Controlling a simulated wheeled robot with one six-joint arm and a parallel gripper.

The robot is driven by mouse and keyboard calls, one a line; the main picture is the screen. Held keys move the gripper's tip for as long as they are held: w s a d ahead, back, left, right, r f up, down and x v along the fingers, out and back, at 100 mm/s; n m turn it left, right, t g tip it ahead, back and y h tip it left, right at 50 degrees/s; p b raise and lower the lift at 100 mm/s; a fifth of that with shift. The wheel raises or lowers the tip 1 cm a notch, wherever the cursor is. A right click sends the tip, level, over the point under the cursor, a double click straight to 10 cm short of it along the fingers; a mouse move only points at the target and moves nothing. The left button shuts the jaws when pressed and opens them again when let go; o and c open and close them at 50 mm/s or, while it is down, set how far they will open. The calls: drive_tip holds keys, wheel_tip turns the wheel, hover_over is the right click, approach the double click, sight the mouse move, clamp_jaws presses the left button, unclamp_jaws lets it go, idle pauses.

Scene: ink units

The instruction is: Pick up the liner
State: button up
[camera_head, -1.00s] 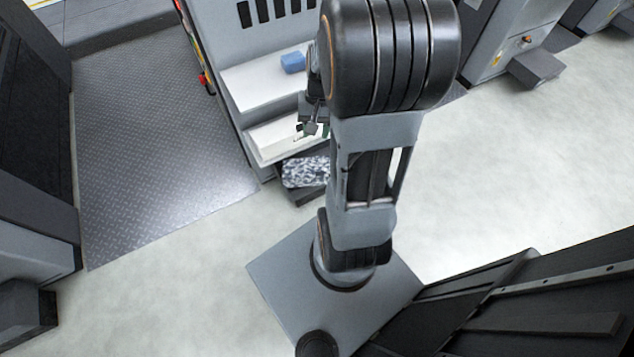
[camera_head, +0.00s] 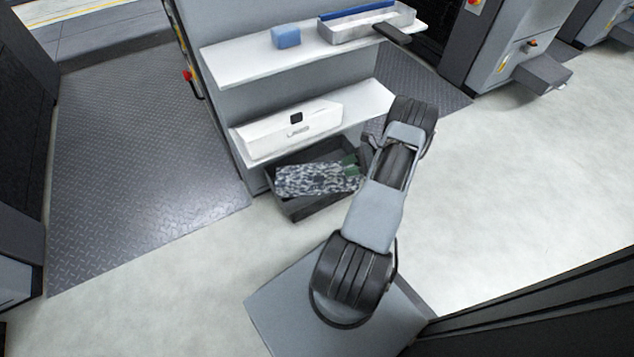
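A black-and-white speckled piece (camera_head: 310,180), which looks like the liner, lies in a dark open bin (camera_head: 297,209) on the floor under the lower shelf. My gripper (camera_head: 350,166) is low at the bin's right end, close to the right edge of the speckled piece. Its dark green parts show there, but my forearm and wrist hide much of it. I cannot tell whether the fingers touch the piece or are open or shut.
A white box (camera_head: 290,131) stands on the lower shelf (camera_head: 372,98), just above the bin. The upper shelf (camera_head: 237,62) holds a blue block (camera_head: 286,37) and a grey tray (camera_head: 343,32) with a blue bar. Pale floor is clear at right.

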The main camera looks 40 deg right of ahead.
sight(319, 177)
drive_tip(key=b+x, duration=0.1)
drive_tip(key=x, duration=0.5)
drive_tip(key=shift+w+a+f, duration=0.1)
drive_tip(key=shift+a, duration=0.15)
drive_tip(key=shift+b+x, duration=1.35)
drive_tip(key=shift+x, duration=1.25)
drive_tip(key=shift+f, duration=0.1)
clamp_jaws()
